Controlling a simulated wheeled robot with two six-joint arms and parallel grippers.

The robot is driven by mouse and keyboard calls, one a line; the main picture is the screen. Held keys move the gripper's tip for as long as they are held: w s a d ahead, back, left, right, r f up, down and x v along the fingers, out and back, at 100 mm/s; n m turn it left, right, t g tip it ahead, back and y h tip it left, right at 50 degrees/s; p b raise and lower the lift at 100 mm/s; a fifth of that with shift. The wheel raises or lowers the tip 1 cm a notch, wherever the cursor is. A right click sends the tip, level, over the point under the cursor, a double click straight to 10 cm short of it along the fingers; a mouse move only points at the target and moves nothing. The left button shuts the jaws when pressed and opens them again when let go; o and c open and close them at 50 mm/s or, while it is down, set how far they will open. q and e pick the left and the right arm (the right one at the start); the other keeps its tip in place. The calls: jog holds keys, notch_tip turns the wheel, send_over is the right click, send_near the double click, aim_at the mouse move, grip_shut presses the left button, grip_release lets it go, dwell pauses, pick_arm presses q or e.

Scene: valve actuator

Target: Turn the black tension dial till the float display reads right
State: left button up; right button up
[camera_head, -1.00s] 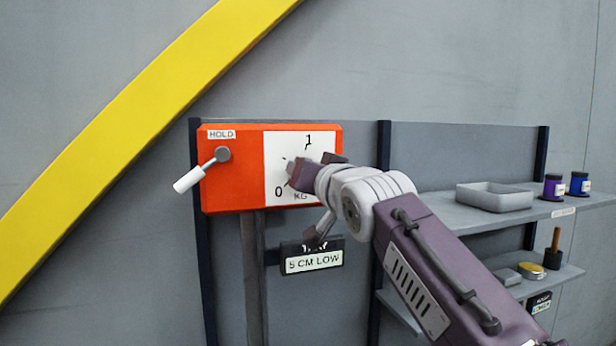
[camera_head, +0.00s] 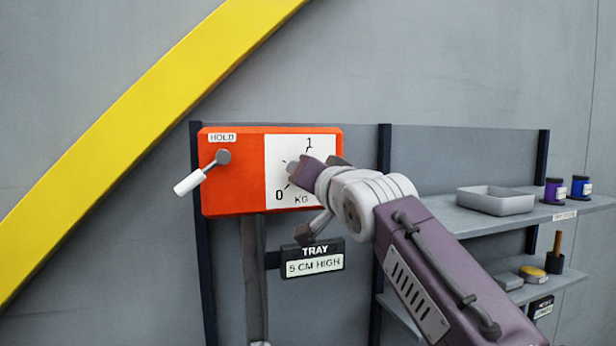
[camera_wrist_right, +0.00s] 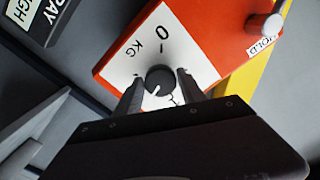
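The black tension dial (camera_wrist_right: 159,80) sits on the white scale plate (camera_wrist_right: 165,45) of the orange box (camera_head: 230,190). A pale line marks its face. In the head view my right gripper (camera_head: 295,168) hides most of it. In the right wrist view my right gripper (camera_wrist_right: 159,84) has one finger on each side of the dial, closed in close against it. The scale reads 0, 1 and KG. The display sign (camera_head: 313,260) below the box reads TRAY, 5 CM HIGH. My left gripper is out of view.
A grey lever with a white handle (camera_head: 188,183) stands at the HOLD label on the box. On the right, shelves hold a grey tray (camera_head: 495,200), a purple jar (camera_head: 554,191), a blue jar (camera_head: 580,187) and small items. A yellow beam (camera_head: 130,120) crosses the wall.

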jog(key=shift+o, duration=1.2)
jog(key=b+v, duration=0.4)
jog(key=v, duration=0.5)
jog(key=shift+w, duration=0.1)
